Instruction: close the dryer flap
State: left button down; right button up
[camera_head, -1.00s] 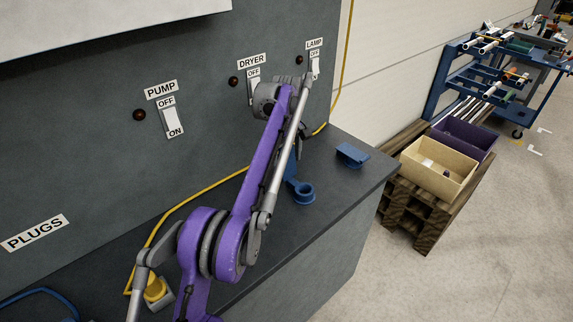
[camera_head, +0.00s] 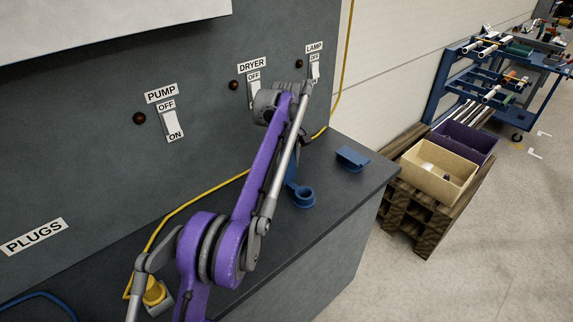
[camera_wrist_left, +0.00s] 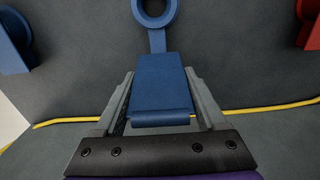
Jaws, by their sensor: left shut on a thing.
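The blue flap (camera_wrist_left: 160,88) lies between the two fingers of my left gripper (camera_wrist_left: 159,80) in the left wrist view, and the gripper is shut on it. A narrow blue strap (camera_wrist_left: 157,42) joins it to a blue ring (camera_wrist_left: 142,12). In the head view the blue ring (camera_head: 303,196) sits on the dark counter, with a blue piece (camera_head: 291,170) rising behind my purple arm. My arm mostly hides the left gripper there. A DRYER label (camera_head: 252,64) is on the panel above. My right gripper is not in view.
A separate blue part (camera_head: 352,158) lies on the counter (camera_head: 335,195) to the right. A yellow cable (camera_head: 205,187) runs behind my arm. PUMP (camera_head: 170,125) and LAMP (camera_head: 314,70) switches are on the panel. Crates (camera_head: 437,185) on a pallet stand beyond the counter.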

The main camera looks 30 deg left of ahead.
aim_at(290, 174)
pick_arm(q)
jog(key=shift+d, duration=0.1)
jog(key=y, duration=0.1)
jog(key=d+t+y+b, duration=0.1)
jog(key=y, duration=0.1)
jog(key=shift+s+d, duration=0.25)
jog(key=shift+s, duration=0.05)
jog(key=shift+s+d+t+y+b, duration=0.2)
jog(key=shift+d+t+y+b, duration=0.2)
jog(key=shift+y, duration=0.45)
jog(key=shift+s+d+t+y+b, duration=0.25)
jog(key=shift+t+y, duration=0.25)
jog(key=shift+y, duration=0.35)
jog(key=shift+w+d, duration=0.1)
grip_release()
jog(key=p+v, duration=0.1)
jog(key=v, duration=0.9)
jog(key=shift+d+r, duration=0.3)
